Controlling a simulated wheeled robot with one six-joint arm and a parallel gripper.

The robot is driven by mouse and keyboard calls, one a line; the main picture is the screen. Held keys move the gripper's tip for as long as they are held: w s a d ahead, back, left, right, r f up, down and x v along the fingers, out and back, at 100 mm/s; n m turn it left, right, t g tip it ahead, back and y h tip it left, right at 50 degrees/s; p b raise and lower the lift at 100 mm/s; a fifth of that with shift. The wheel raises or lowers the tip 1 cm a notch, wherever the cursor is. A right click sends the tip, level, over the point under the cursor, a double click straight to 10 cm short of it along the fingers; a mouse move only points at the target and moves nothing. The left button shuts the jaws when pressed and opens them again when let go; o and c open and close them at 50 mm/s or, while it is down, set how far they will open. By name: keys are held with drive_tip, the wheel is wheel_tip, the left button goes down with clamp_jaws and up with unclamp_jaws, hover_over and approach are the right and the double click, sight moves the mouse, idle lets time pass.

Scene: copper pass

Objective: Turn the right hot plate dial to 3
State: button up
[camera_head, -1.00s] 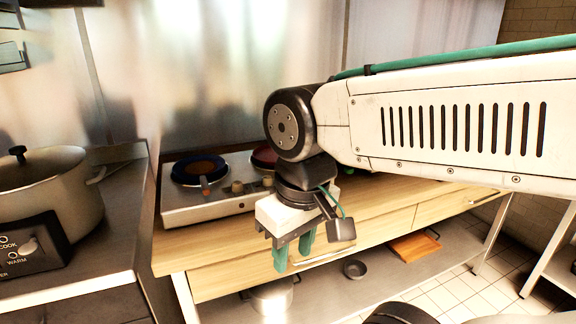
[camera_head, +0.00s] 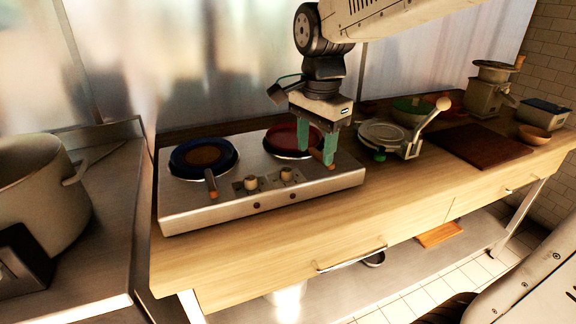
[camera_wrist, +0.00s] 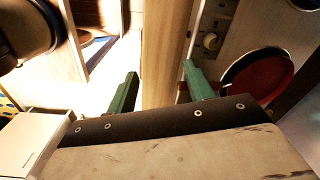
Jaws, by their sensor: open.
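The silver hot plate (camera_head: 200,211) stands on the wooden counter with two dials on its front panel. The right dial (camera_head: 287,174) is a small beige knob beside the left dial (camera_head: 251,182). My gripper (camera_head: 316,156) is open and empty, its green fingers pointing down over the right part of the hot plate, right of the right dial. In the wrist view my gripper (camera_wrist: 158,88) shows both fingers apart. A dial (camera_wrist: 210,41) and a red pan (camera_wrist: 258,77) lie beyond the right finger there. The dial markings are too small to read.
A blue-rimmed pan (camera_head: 203,158) and a red pan (camera_head: 282,140) sit on the hot plate, handles toward the front. A round press (camera_head: 384,134) stands to the right, then a dark board (camera_head: 480,145). The front counter strip is clear.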

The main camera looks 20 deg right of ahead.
sight(287, 169)
drive_tip(key=w+f+m, duration=0.1)
drive_tip(key=w+m, duration=0.1)
drive_tip(key=w, duration=0.1)
drive_tip(key=w+a+f+m, duration=0.1)
drive_tip(key=w+m, duration=0.2)
drive_tip(key=w, duration=0.1)
drive_tip(key=w+f+m, duration=0.1)
drive_tip(key=w+m, duration=0.1)
drive_tip(key=w, duration=0.1)
drive_tip(key=shift+w+a+f+m, duration=0.2)
drive_tip(key=shift+w+f+m, duration=0.1)
drive_tip(key=shift+w, duration=0.05)
drive_tip(key=shift+w+f, duration=0.25)
drive_tip(key=shift+w, duration=0.05)
drive_tip(key=shift+w+f+m, duration=0.1)
drive_tip(key=shift+f+m, duration=0.25)
drive_tip(key=shift+m, duration=0.05)
wheel_tip(287, 169, down, 7)
drive_tip(key=shift+f, duration=0.1)
drive_tip(key=shift+c, duration=0.3)
drive_tip(key=c, duration=0.9)
